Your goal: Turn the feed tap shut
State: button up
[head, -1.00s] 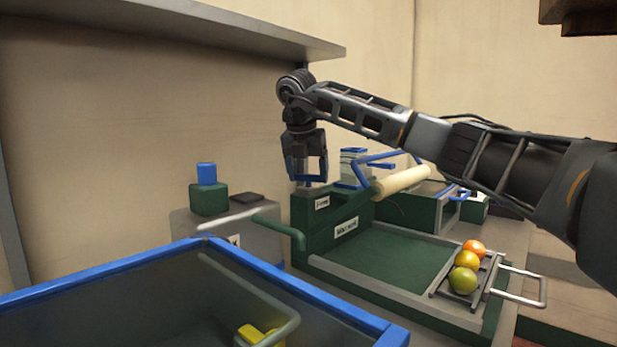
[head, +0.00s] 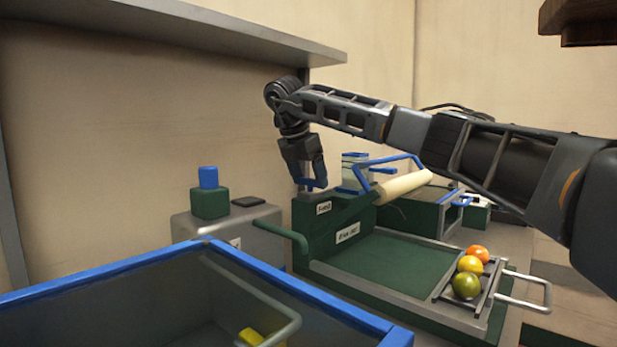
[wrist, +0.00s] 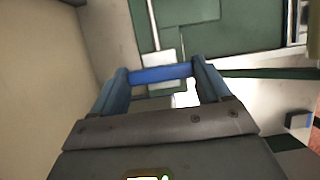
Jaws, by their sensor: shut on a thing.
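The feed tap has a blue bar handle (head: 311,183) above a short grey stub on the green machine housing (head: 335,218), over a label that seems to read "Feed" (head: 323,208). My gripper (head: 313,180) comes down on it from above, tilted, and is shut on the blue handle. In the wrist view the blue handle (wrist: 160,73) spans crosswise between the two fingertips of my gripper (wrist: 163,76). The fingers partly hide the handle in the head view, and I cannot tell its exact turn angle.
A blue-rimmed bin (head: 300,290) fills the front left. A grey box (head: 262,232) with a green-and-blue button block (head: 209,200) stands behind it. Three fruits, orange, yellow and green (head: 467,285), sit on a rack at the right of the green tray (head: 385,262). A shelf (head: 230,30) hangs above my wrist.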

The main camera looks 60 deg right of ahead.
jog(key=o, duration=1)
jog(key=shift+r, duration=0.1)
jog(key=v, duration=0.7)
jog(key=shift+w+a+r, duration=0.1)
jog(key=shift+a+r, duration=0.1)
jog(key=shift+r, duration=0.05)
